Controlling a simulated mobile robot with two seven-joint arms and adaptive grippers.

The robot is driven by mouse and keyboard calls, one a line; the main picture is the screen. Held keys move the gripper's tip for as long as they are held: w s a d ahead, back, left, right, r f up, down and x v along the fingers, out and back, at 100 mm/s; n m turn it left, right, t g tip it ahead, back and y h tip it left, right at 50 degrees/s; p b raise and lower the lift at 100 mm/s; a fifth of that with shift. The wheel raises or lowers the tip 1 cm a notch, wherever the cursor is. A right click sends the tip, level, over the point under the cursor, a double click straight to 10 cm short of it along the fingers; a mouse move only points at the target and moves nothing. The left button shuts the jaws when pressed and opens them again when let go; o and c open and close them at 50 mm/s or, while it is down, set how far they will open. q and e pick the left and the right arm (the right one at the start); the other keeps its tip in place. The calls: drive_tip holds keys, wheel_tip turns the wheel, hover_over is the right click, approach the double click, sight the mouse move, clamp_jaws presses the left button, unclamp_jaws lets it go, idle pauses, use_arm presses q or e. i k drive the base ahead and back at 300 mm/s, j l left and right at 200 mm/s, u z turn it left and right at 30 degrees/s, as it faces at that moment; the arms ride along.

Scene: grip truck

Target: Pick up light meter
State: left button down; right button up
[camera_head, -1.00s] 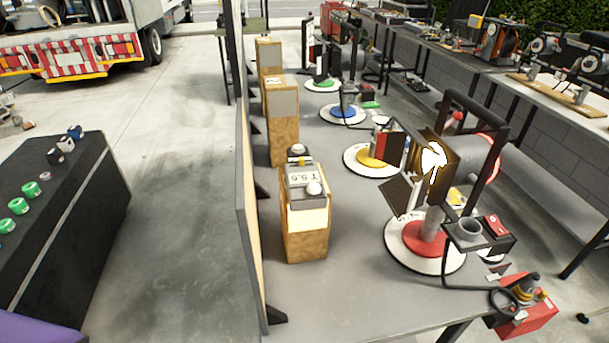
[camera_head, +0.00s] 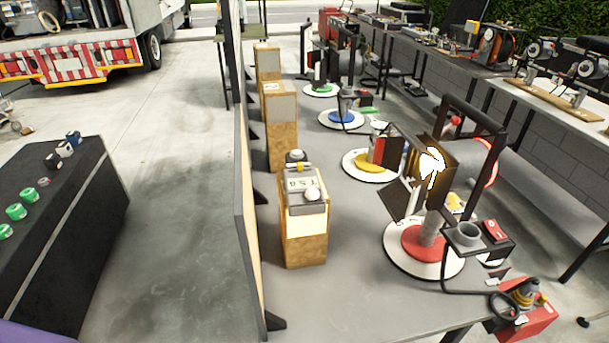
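A light meter (camera_head: 303,186) with a grey body, a small display reading about 5.6 and a white dome rests on top of the nearest wooden block (camera_head: 306,248). The block stands upright on the grey table, close to the upright panel on its left. A second dark piece with a white dome (camera_head: 297,155) shows just behind the display; I cannot tell if it is part of the same meter. Neither of my grippers shows in the head view.
A lit lamp (camera_head: 431,167) with barn doors stands on a red and white disc (camera_head: 408,250) right of the block. A tall panel (camera_head: 245,220) edges the table's left side. Bare table (camera_head: 345,290) lies in front. A black case (camera_head: 75,225) stands at left.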

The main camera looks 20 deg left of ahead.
sight(296, 181)
drive_tip(key=z, duration=2.9)
drive_tip(key=k+u, duration=0.15)
drive_tip(key=u, duration=3.1)
drive_tip(key=k+l, duration=0.15)
drive_tip(key=l, duration=0.25)
drive_tip(key=k+l, duration=0.15)
drive_tip(key=l, duration=0.25)
drive_tip(key=u, duration=0.05)
